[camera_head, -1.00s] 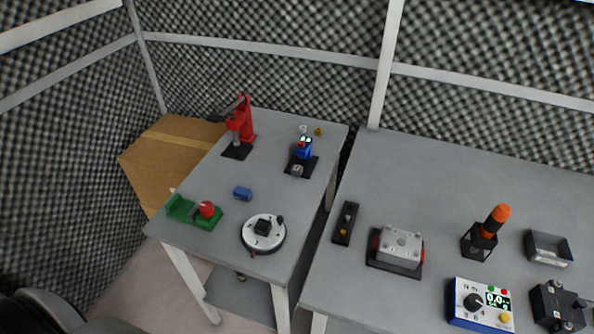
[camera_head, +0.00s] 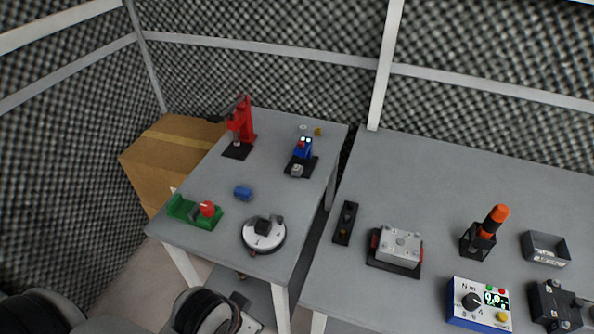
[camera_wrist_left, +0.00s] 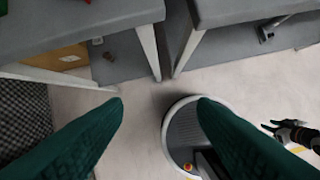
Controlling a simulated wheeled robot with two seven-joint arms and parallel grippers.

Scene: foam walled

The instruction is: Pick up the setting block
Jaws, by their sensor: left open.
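No block is labelled, so I cannot be sure which is the setting block. A grey block (camera_head: 400,244) with marks on top sits in a dark base on the right table. My left gripper (camera_wrist_left: 160,102) is open and empty in the left wrist view, over the floor and below table height. Its arm shows at the bottom left of the head view. A dark jointed part, probably my right gripper (camera_wrist_left: 268,126), shows small at the right of the wrist view.
The left table also holds a red press (camera_head: 243,125), a blue device (camera_head: 302,150), a green fixture (camera_head: 190,212) and a white dial (camera_head: 264,235). The right table holds a torque meter (camera_head: 480,303), an orange-handled tool (camera_head: 494,220) and a tray (camera_head: 546,248). A carton (camera_head: 160,160) stands behind.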

